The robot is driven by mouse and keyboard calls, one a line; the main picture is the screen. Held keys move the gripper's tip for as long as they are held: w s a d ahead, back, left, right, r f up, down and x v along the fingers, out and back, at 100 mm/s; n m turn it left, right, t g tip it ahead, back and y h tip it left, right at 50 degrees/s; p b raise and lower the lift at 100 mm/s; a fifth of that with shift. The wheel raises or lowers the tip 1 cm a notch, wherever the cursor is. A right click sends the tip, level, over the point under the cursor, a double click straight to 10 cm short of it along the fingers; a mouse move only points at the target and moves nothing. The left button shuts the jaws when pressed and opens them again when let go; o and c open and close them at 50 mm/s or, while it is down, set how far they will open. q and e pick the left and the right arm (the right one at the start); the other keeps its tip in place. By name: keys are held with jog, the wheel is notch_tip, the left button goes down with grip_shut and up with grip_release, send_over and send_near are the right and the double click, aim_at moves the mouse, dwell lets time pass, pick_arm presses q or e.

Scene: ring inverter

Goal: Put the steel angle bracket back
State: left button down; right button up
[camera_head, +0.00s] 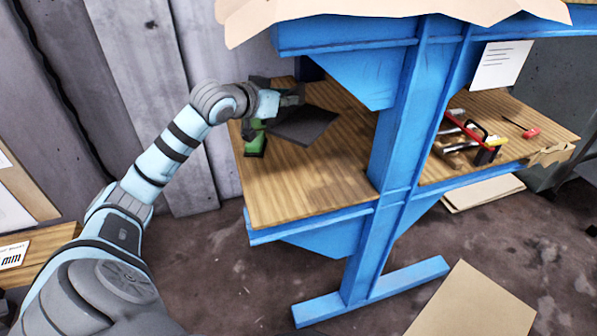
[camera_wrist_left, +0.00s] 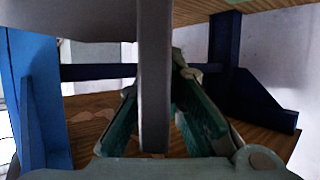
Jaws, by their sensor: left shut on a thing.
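The steel angle bracket (camera_head: 303,126) looks like a dark grey plate in the head view, over the left part of the wooden shelf. In the left wrist view it shows as a grey upright bar (camera_wrist_left: 154,80) between the fingers. My left gripper (camera_head: 291,97) is shut on it; its fingers also show in the left wrist view (camera_wrist_left: 158,112). I cannot tell whether the bracket touches the shelf. The bracket's far side is hidden. My right gripper is in neither view.
The wooden shelf (camera_head: 310,190) belongs to a blue frame (camera_head: 388,165) whose post stands to the right of the bracket. A green object (camera_head: 255,143) stands beside the gripper. Several tools (camera_head: 470,135) lie on the right part. An upper shelf (camera_head: 340,35) overhangs. The shelf's front left is clear.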

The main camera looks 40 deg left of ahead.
pick_arm(q)
jog(key=shift+n+y, duration=0.6)
jog(key=shift+y, duration=0.1)
jog(key=f+b, duration=0.1)
jog(key=f, duration=0.5)
jog(key=a+f+b, duration=0.1)
jog(key=f+b, duration=0.1)
jog(key=f, duration=0.4)
jog(key=a+f+b, duration=0.1)
jog(key=f, duration=0.5)
jog(key=shift+w+b, duration=0.3)
jog(key=shift+b, duration=0.05)
jog(key=c, duration=2.1)
grip_release()
jog(key=shift+s+f, duration=0.15)
jog(key=shift+f, duration=0.05)
jog(key=shift+c, duration=0.2)
jog(key=o, duration=0.4)
jog(key=shift+s+r, duration=0.1)
jog(key=shift+r, duration=0.05)
jog(key=shift+o, duration=0.2)
